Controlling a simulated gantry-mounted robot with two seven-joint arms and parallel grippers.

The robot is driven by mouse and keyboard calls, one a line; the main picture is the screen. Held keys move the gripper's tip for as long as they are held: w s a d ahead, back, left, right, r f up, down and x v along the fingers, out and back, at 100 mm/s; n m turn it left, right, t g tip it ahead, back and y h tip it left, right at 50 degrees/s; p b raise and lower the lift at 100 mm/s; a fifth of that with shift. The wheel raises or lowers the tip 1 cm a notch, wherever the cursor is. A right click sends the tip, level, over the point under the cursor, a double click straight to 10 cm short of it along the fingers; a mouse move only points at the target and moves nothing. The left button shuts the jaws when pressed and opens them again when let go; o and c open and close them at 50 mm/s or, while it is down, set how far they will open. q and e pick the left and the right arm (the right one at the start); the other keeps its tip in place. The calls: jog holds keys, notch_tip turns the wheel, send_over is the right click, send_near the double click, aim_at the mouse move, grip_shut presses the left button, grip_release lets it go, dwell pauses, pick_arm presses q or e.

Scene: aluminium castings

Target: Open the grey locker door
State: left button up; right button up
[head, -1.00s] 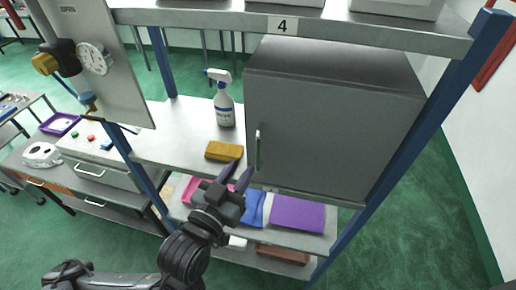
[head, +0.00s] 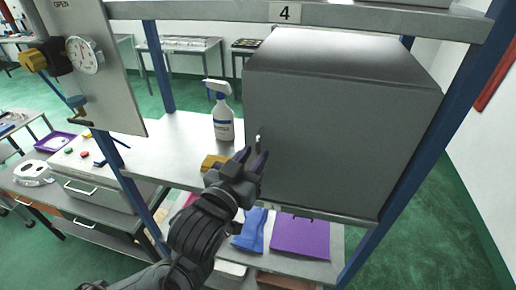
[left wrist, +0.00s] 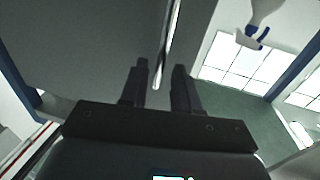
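The grey locker (head: 335,140) stands on the middle shelf with its door closed. Its upright metal handle (head: 258,142) is near the door's left edge; the left gripper hides its lower part. My left gripper (head: 255,158) is in front of the handle, fingers apart. In the left wrist view the handle (left wrist: 170,45) runs between and beyond the two open fingertips (left wrist: 160,75), with the grey door (left wrist: 90,45) to the left. I cannot tell whether the fingertips are level with the bar. My right gripper is not in view.
A spray bottle (head: 222,112) stands on the shelf left of the locker. A yellow sponge (head: 212,162) lies behind my gripper. Blue rack posts (head: 400,165) flank the shelf.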

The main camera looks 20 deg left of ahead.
aim_at(257, 152)
pick_arm(q)
jog(key=shift+w+r, duration=0.15)
jog(key=shift+w, duration=0.4)
jog(key=shift+w+d+p, duration=0.15)
jog(key=shift+w+p, duration=0.45)
jog(key=shift+w, duration=0.35)
jog(key=shift+f, duration=0.2)
grip_shut()
